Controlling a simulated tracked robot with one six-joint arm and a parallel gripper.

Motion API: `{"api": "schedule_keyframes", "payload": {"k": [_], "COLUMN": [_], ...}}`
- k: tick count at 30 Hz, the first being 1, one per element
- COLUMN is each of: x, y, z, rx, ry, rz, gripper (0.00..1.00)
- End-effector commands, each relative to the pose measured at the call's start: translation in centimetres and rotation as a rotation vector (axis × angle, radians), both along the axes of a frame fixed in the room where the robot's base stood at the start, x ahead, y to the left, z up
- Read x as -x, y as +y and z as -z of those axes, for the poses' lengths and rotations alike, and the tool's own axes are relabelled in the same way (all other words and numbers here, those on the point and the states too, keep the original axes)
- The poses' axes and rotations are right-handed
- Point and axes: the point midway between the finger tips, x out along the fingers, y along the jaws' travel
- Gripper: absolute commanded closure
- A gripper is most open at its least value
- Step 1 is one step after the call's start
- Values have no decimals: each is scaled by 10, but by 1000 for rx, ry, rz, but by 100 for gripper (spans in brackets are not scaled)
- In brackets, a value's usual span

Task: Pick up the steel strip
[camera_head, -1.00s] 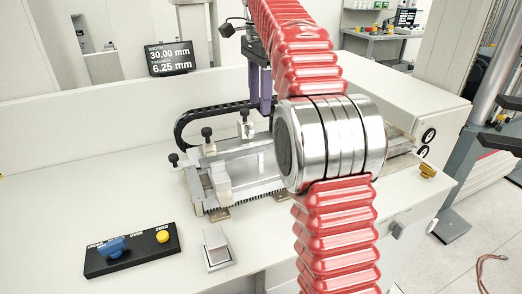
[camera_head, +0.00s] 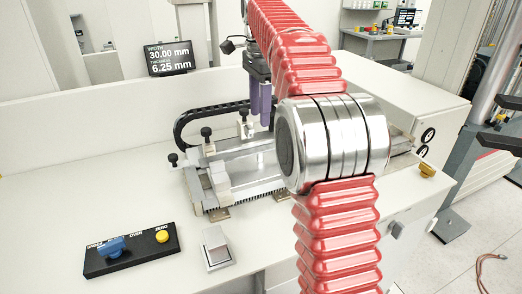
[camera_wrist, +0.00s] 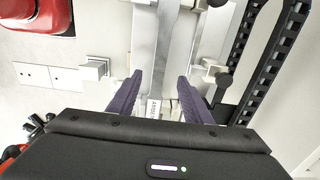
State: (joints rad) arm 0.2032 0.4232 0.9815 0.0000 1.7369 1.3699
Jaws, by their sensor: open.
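The steel strip (camera_head: 246,154) is a long, flat grey bar lying on the measuring fixture (camera_head: 262,186) on the bench; my arm hides its right part in the head view. In the wrist view the strip (camera_wrist: 176,48) runs lengthwise between my finger lines, with a small printed label near its close end. My gripper (camera_head: 262,120) points down above the fixture with purple fingers. In the wrist view my gripper (camera_wrist: 160,76) is open, one finger on each side of the strip, with nothing held. The exact height above the strip cannot be told.
A black cable chain (camera_head: 205,112) curves behind the fixture. Black clamp knobs (camera_head: 206,133) stand close to the strip. A control box (camera_head: 130,250) and a small silver block (camera_head: 217,248) sit at the front. A display (camera_head: 170,58) reads 30.00 mm and 6.25 mm. The bench's left side is clear.

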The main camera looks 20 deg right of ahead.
Motion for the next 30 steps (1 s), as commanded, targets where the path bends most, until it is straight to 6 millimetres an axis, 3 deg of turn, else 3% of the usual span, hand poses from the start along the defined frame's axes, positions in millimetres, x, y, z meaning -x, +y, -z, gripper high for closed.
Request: {"api": "schedule_keyframes", "payload": {"k": [12,25,30], "x": [1,0,0], "y": [0,0,0], "z": [45,50,64], "rx": [0,0,0], "ry": [1,0,2], "rz": [0,1,1], "gripper": [55,55,55]}}
